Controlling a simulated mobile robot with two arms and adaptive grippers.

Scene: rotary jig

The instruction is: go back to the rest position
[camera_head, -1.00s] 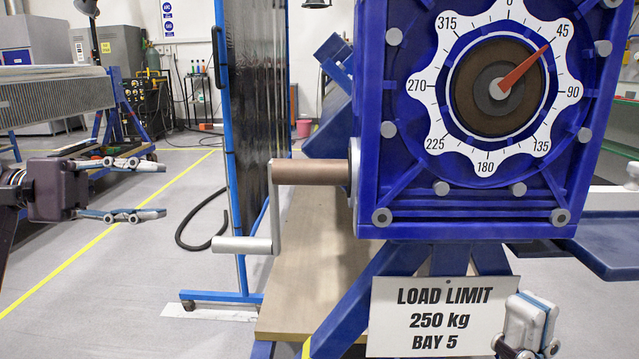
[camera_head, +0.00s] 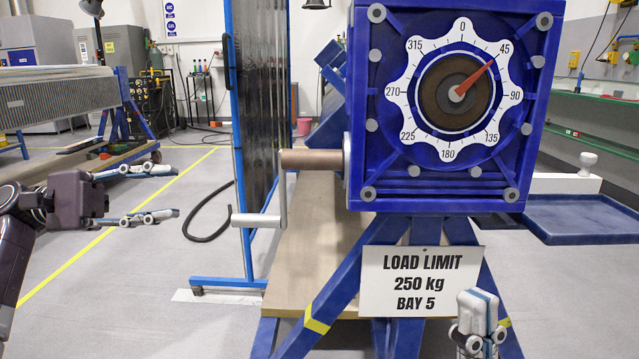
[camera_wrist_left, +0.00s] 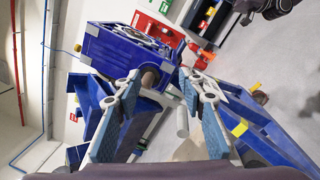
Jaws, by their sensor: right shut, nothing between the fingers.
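The blue rotary jig (camera_head: 349,200) stands ahead with a white dial (camera_head: 447,150); its red pointer (camera_head: 477,78) is at about 45. A crank (camera_head: 283,195) with a brown shaft (camera_head: 312,159) and a pale grip (camera_head: 254,220) sticks out of its left side, the grip pointing left. My left gripper (camera_head: 160,194) is open and empty, left of the crank and apart from it. In the left wrist view its two fingers (camera_wrist_left: 160,105) are spread, with the crank beyond them. My right gripper (camera_head: 478,315) is shut and empty, low in front of the jig's stand.
A LOAD LIMIT sign (camera_head: 417,281) hangs on the blue stand just left of my right gripper. A blue-framed screen (camera_head: 240,130) stands behind the crank. A blue tray (camera_head: 590,220) is at the right. The floor between my left gripper and the screen is mostly clear.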

